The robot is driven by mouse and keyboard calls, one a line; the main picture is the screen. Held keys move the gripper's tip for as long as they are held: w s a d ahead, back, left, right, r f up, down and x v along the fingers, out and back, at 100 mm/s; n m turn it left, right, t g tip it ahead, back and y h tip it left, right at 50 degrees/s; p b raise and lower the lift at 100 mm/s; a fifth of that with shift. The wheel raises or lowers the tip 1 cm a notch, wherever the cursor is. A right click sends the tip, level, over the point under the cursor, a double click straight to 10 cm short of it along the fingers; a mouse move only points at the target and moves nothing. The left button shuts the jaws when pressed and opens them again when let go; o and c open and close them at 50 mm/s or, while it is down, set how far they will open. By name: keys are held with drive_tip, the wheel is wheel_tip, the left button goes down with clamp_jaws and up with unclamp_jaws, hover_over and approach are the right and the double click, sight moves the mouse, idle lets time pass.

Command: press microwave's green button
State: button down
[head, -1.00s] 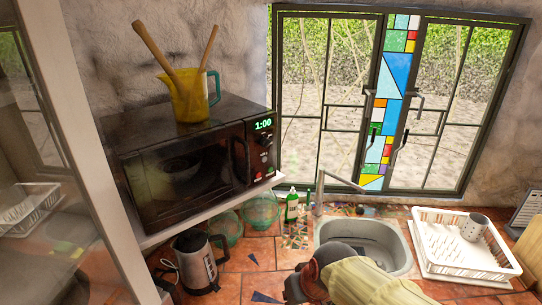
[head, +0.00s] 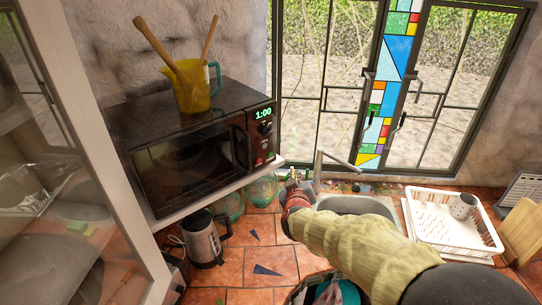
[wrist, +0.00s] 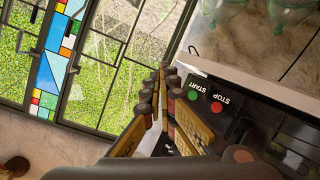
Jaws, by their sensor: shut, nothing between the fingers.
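The black microwave (head: 185,170) stands on a shelf at the left, door closed, its display reading 1:00. The wrist view shows its control panel upside down. There the green button (wrist: 192,95) is labelled START, and a red button (wrist: 216,106) beside it is labelled STOP. My gripper (wrist: 164,73) is shut and empty, with its fingertips together left of the green button in that view. I see no contact with the button. In the head view my gripper (head: 294,186) is low and right of the microwave, partly covered by my sleeved arm.
A yellow jug (head: 197,88) with wooden utensils stands on the microwave. The white shelf edge (head: 215,192) runs below it. A kettle (head: 203,240), sink (head: 360,205), faucet (head: 340,162) and white dish rack (head: 450,235) are on the tiled counter. A window is behind.

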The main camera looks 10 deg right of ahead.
sight(271, 155)
idle(0.4)
drive_tip(key=shift+w+a+p, duration=0.35)
drive_tip(key=shift+w+a, duration=0.35)
drive_tip(key=shift+w, duration=0.6)
drive_tip(key=shift+w+a+p, duration=0.35)
drive_tip(key=shift+w+a, duration=0.3)
drive_tip(key=shift+w, duration=0.7)
drive_tip(key=shift+w+a+p, duration=0.35)
drive_tip(key=shift+w+a, duration=0.35)
drive_tip(key=shift+w, duration=0.6)
drive_tip(key=shift+w+a, duration=0.1)
drive_tip(key=shift+w, duration=0.05)
drive_tip(key=shift+w+a, duration=0.1)
drive_tip(key=shift+w, duration=0.1)
